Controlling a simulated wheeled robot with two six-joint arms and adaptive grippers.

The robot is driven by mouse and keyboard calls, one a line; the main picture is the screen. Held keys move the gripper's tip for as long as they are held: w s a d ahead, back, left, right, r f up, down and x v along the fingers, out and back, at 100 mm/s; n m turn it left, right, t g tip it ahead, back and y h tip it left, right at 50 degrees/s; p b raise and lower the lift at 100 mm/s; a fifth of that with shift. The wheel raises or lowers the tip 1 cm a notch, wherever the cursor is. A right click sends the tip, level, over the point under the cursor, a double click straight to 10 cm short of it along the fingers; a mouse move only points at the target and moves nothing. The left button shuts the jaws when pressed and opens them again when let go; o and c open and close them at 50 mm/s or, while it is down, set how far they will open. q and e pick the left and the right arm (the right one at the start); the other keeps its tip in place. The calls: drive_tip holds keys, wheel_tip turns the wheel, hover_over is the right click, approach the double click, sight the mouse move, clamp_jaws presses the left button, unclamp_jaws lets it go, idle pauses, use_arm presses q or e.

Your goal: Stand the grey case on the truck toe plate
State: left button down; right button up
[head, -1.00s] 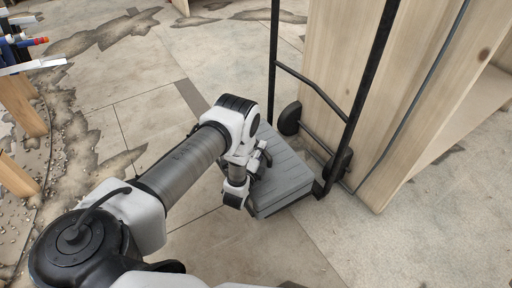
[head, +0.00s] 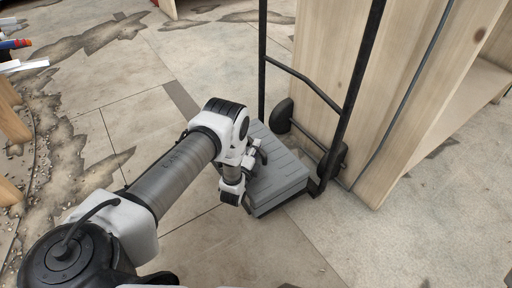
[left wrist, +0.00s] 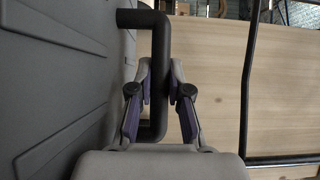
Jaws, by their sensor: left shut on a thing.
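The grey case (head: 278,180) is at the foot of the black hand truck (head: 345,120), on its near side. My left gripper (head: 256,158) is at the case's left side in the head view. In the left wrist view, its fingers (left wrist: 160,78) are closed around the black bar handle (left wrist: 158,40), beside the ribbed grey case face (left wrist: 55,80). The truck's toe plate is mostly hidden by the case; a dark part of the truck's foot (head: 317,187) shows at the case's right corner. I cannot tell whether the case rests on the plate. My right gripper is not in view.
A tall wooden panel structure (head: 400,110) stands just behind the truck. The truck's wheels (head: 282,116) are on the floor between them. Wooden legs (head: 8,110) and debris lie at the far left. The cracked floor (head: 260,250) in front of the case is clear.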

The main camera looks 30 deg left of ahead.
use_arm(q)
drive_tip(key=shift+r, duration=0.15)
drive_tip(key=c, duration=1.1)
unclamp_jaws()
drive_tip(key=shift+s, duration=0.15)
drive_tip(key=p+v, duration=0.5)
drive_tip(key=v, duration=0.5)
drive_tip(key=shift+s+d+r, duration=0.1)
drive_tip(key=shift+s+d, duration=0.05)
drive_tip(key=shift+s, duration=0.2)
drive_tip(key=shift+s+d, duration=0.15)
drive_tip(key=shift+s, duration=0.35)
